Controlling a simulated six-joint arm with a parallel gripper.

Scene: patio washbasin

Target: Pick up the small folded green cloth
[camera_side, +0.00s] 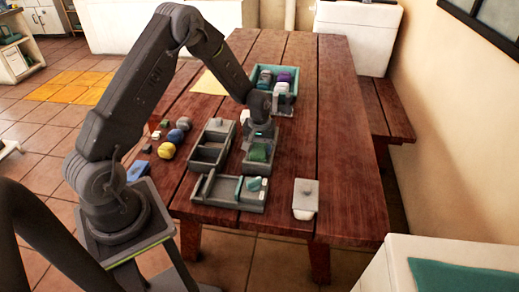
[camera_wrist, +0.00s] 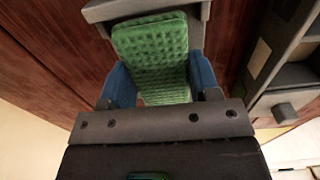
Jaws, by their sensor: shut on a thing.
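The small folded green cloth (camera_wrist: 152,52) has a waffle texture and fills the upper middle of the wrist view. My gripper (camera_wrist: 162,88) is shut on it, with a blue finger on each side of the cloth. In the side view the green cloth (camera_side: 259,152) shows under my gripper (camera_side: 260,143), at a grey open-topped box (camera_side: 246,168). I cannot tell whether the cloth touches the box floor.
A second grey divided box (camera_side: 208,152) stands just left. A grey tray (camera_side: 222,190) with a teal-topped item (camera_side: 254,184) lies in front. A teal crate (camera_side: 258,91) with several items stands behind. A grey-lidded container (camera_side: 304,198) is at right.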

